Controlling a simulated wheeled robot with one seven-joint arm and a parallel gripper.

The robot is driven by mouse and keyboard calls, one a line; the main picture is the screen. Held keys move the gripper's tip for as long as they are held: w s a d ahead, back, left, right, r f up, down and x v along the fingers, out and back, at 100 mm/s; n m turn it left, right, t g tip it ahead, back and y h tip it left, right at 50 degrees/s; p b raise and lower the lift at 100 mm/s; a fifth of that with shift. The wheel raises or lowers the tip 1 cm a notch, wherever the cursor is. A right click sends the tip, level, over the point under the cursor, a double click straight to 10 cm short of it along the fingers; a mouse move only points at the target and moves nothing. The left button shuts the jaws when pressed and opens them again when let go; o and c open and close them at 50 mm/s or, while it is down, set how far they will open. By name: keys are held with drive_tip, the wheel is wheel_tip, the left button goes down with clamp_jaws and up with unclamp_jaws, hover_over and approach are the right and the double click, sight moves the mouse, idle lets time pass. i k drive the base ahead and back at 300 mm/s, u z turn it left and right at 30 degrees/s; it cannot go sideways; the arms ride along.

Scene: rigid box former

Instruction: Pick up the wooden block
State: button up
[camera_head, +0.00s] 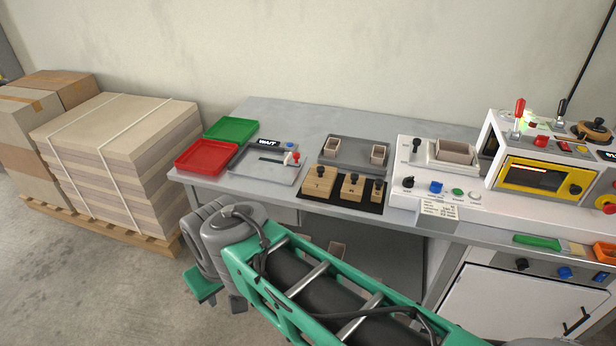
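Three wooden blocks with black knobs stand in a row on a black mat (335,204) at the front edge of the grey table. The left block (318,183) is the largest, the middle block (352,189) is smaller, and the right block (376,191) is the smallest. Marks on their fronts are too small to read surely. My green and grey arm crosses the foreground below the table edge, apart from the blocks. I cannot make out my gripper's fingers in this view.
A grey tray (345,148) with small cardboard boxes lies behind the blocks. Red (207,157) and green (231,129) trays and a WAIT-marked panel (262,172) are left. A white machine (470,197) stands right. Stacked cardboard (120,150) sits on a pallet at left.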

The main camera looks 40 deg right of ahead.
sight(352, 187)
drive_tip(key=z, duration=0.1)
drive_tip(key=i, duration=0.85)
drive_tip(key=z, duration=0.9)
drive_tip(key=i, duration=0.45)
drive_tip(key=z, duration=0.45)
